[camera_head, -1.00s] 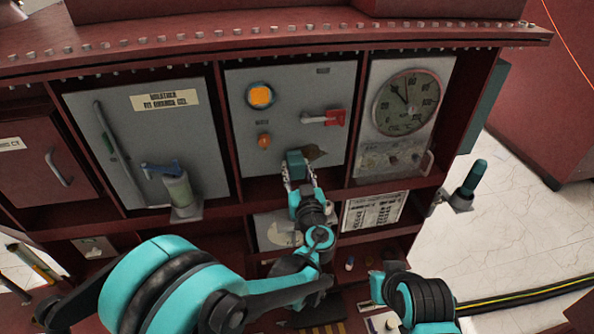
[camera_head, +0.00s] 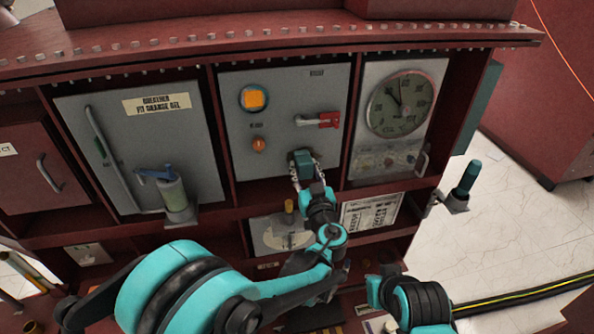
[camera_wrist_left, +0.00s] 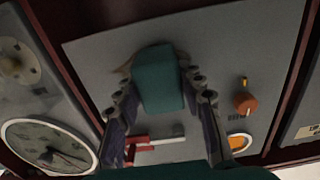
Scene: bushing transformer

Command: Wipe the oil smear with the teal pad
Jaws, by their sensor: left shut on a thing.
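My left gripper (camera_head: 304,172) is shut on the teal pad (camera_head: 301,158) and holds it at the lower part of the grey middle panel (camera_head: 280,105), below the red-handled switch (camera_head: 320,121). In the left wrist view the pad (camera_wrist_left: 161,82) sits between the two fingers, close to the panel; whether it touches cannot be told. A small brownish edge of the oil smear (camera_wrist_left: 124,69) shows beside the pad there; the pad hides the rest. In the head view the smear is hardly visible. A right arm link shows at the lower right, but its gripper does not.
An orange lamp (camera_head: 255,99) and an orange knob (camera_head: 259,145) sit on the panel's left. A round gauge (camera_head: 400,103) is to the right. A pump bottle (camera_head: 173,194) stands on a bracket to the left. A teal-handled tool (camera_head: 466,180) stands in a holder at right.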

